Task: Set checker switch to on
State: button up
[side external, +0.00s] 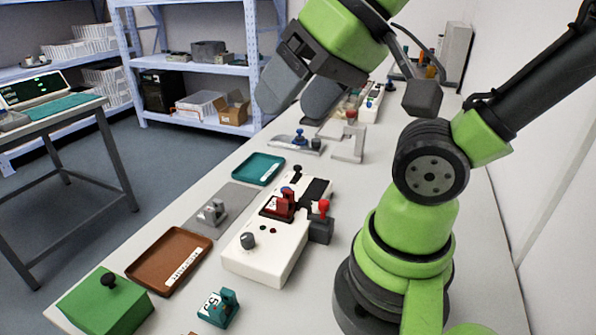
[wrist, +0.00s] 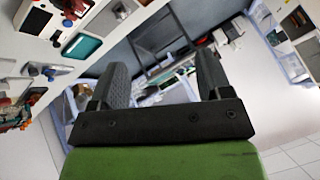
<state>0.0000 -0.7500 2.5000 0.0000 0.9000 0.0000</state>
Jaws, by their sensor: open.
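A white checker-like box (side external: 262,262) stands on the bench in the side view, with a grey round knob (side external: 248,240), a dark red part (side external: 284,205) and a black-knobbed lever (side external: 297,172). A red-knobbed lever (side external: 323,208) stands on a dark grey block at its right side. I cannot tell which control is the checker switch, or its setting. My gripper (side external: 293,108) is open and empty, high above the bench and well apart from the box. In the wrist view my open fingers (wrist: 165,66) point toward the room, with bench items at the upper left.
A teal tray (side external: 258,169), a brown tray (side external: 169,260), a grey clamp-like part (side external: 211,212), a green box (side external: 105,305) and a small teal block (side external: 218,308) lie around the white box. A grey bracket (side external: 348,143) stands farther back. The air above the box is clear.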

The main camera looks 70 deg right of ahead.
jog(key=c, duration=0.4)
jog(key=shift+w+d+r, duration=0.1)
jog(key=shift+w+d, duration=0.1)
jog(key=shift+w, duration=0.15)
jog(key=shift+c, duration=0.3)
jog(key=m+g+h, duration=0.2)
jog(key=m+g, duration=0.3)
jog(key=g, duration=0.2)
send_over(298, 166)
notch_tip(298, 166, down, 16)
notch_tip(298, 166, down, 10)
jog(key=shift+r, duration=0.15)
